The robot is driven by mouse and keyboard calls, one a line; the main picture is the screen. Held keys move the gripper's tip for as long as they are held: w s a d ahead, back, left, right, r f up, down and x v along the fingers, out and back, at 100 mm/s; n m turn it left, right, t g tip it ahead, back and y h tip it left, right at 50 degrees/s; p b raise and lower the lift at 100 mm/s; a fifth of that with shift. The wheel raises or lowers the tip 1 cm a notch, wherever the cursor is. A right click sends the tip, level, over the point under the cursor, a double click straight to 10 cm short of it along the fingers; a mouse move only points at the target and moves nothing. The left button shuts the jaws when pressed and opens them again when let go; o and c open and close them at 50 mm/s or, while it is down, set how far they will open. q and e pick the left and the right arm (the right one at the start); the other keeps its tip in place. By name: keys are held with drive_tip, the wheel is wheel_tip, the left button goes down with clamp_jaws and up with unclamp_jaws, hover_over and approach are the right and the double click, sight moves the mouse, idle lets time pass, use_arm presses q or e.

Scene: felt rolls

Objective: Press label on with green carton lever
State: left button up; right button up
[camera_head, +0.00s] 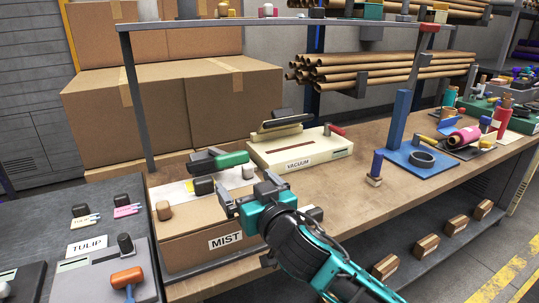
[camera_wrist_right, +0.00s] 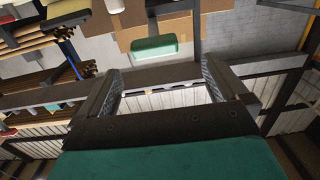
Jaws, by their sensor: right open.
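The green lever (camera_head: 225,159) with a dark part at its left end stands raised above the top of a brown carton (camera_head: 185,245). The carton's front carries a white MIST label (camera_head: 226,240). A whitish sheet lies on the carton's top, partly covered by small blocks. My right gripper (camera_head: 244,193) is open and empty, over the carton's right side, nearer than the lever and apart from it. In the right wrist view, a green piece (camera_wrist_right: 155,46), likely the lever, shows beyond the open fingers (camera_wrist_right: 160,80). My left gripper is not in view.
Behind the carton is a cream VACUUM box (camera_head: 300,150) with a red lever. A blue post on a base (camera_head: 418,160) stands further right. A grey TULIP station (camera_head: 95,265) is at left. The bench (camera_head: 335,205) right of the carton is mostly bare.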

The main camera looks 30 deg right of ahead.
sight(234, 158)
drive_tip(key=w, duration=0.7)
drive_tip(key=w+r, duration=0.1)
drive_tip(key=w, duration=0.3)
drive_tip(key=shift+w+d+r, duration=0.1)
drive_tip(key=shift+w+d, duration=0.2)
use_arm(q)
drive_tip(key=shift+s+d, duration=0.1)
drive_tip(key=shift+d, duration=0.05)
use_arm(e)
drive_tip(key=shift+w, duration=0.65)
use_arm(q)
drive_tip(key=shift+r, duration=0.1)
use_arm(e)
drive_tip(key=c, duration=1.2)
drive_tip(key=shift+c, duration=0.2)
